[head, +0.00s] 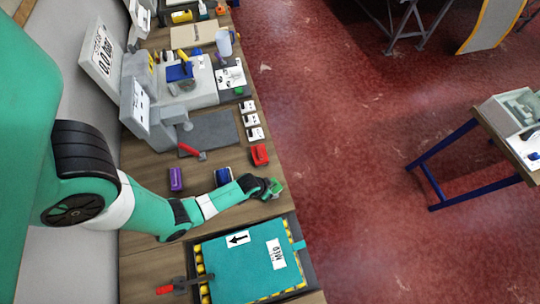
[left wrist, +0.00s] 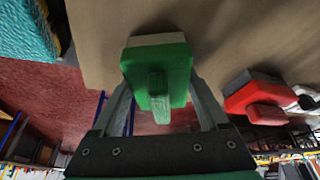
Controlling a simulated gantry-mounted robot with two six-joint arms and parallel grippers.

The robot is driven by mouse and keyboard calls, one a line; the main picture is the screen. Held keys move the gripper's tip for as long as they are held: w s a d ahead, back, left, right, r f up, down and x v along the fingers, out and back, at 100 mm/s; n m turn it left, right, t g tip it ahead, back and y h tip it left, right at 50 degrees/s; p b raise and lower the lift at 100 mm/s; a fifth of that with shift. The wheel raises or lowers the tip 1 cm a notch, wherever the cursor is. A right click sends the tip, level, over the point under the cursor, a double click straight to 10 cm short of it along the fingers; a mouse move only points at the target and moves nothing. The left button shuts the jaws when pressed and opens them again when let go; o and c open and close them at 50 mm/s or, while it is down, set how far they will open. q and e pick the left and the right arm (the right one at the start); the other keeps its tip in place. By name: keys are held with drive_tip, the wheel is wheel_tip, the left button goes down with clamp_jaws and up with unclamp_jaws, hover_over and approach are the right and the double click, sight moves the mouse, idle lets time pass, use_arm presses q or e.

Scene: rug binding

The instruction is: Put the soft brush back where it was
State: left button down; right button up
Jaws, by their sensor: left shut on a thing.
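In the left wrist view the green brush (left wrist: 155,62) has a green body, a raised green grip between my left gripper's fingers (left wrist: 160,95), and a pale underside facing the brown bench top. I cannot tell whether it touches the bench. My right gripper is not in view.
A red brush-like block (head: 259,154), a blue one (head: 223,176) and a purple one (head: 175,179) stand on the bench (head: 150,205) nearby. A teal panel (head: 240,262) with yellow-black edging lies at the near end. Several white blocks (head: 254,133) stand farther back.

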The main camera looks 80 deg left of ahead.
use_arm(q)
drive_tip(key=shift+a+r, duration=0.1)
drive_tip(key=shift+r, duration=0.05)
unclamp_jaws()
drive_tip(key=p+v, duration=0.8)
drive_tip(key=v, duration=0.3)
drive_tip(key=shift+r, duration=0.15)
drive_tip(key=shift+s+r+p, duration=0.2)
drive_tip(key=shift+r+p, duration=0.1)
drive_tip(key=shift+p, duration=0.2)
